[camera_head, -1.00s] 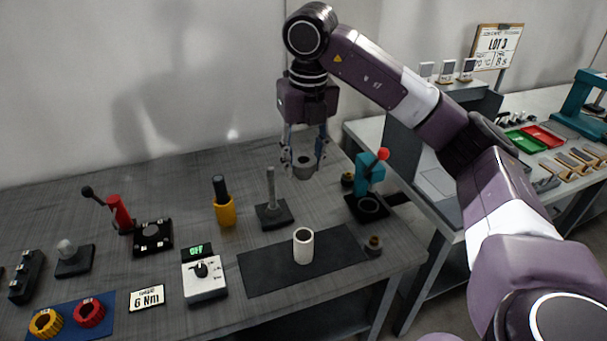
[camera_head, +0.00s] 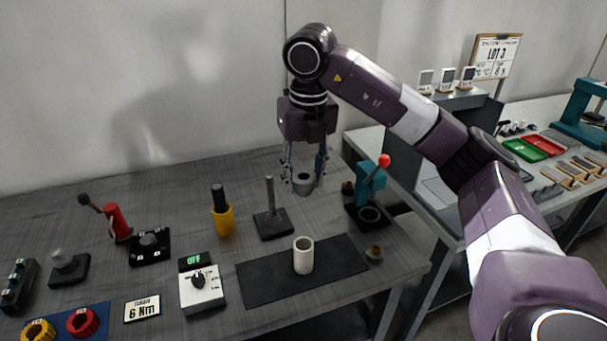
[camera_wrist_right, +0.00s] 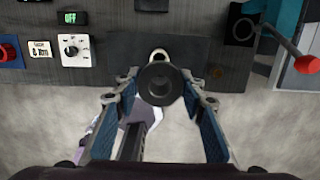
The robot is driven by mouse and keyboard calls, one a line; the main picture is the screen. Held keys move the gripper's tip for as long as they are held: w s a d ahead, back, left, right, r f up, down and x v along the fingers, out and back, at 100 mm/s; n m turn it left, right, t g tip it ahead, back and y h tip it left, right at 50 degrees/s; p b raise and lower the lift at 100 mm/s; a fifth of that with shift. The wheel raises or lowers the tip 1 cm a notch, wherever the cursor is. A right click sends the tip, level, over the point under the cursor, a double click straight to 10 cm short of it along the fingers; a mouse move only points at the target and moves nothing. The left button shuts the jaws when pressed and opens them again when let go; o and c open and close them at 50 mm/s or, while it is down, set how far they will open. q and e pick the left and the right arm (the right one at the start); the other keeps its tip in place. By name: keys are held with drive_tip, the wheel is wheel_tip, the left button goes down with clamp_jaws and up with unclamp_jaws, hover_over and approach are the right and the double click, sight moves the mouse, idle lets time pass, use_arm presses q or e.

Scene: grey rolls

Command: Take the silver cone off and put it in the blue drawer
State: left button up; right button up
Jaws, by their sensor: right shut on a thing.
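My right gripper (camera_head: 304,180) is shut on a grey hollow roll (camera_head: 303,184), held in the air above the far right part of the table. In the right wrist view the roll (camera_wrist_right: 161,84) sits between the two fingertips, its round opening facing the camera. A white hollow cylinder (camera_head: 303,257) stands upright on a dark mat (camera_head: 262,282); the held roll partly covers it in the wrist view. I cannot make out a silver cone or a blue drawer. My left gripper is not in view.
A teal press with a red knob (camera_head: 372,185) stands right of the held roll. A yellow holder (camera_head: 223,219), a white dial box (camera_head: 202,290) and a red lever device (camera_head: 116,222) stand to the left. A second table with trays lies at the right.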

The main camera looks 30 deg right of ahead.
wheel_tip(320, 180, down, 14)
drive_tip(key=b, duration=0.9)
idle(0.9)
drive_tip(key=shift+r, duration=0.15)
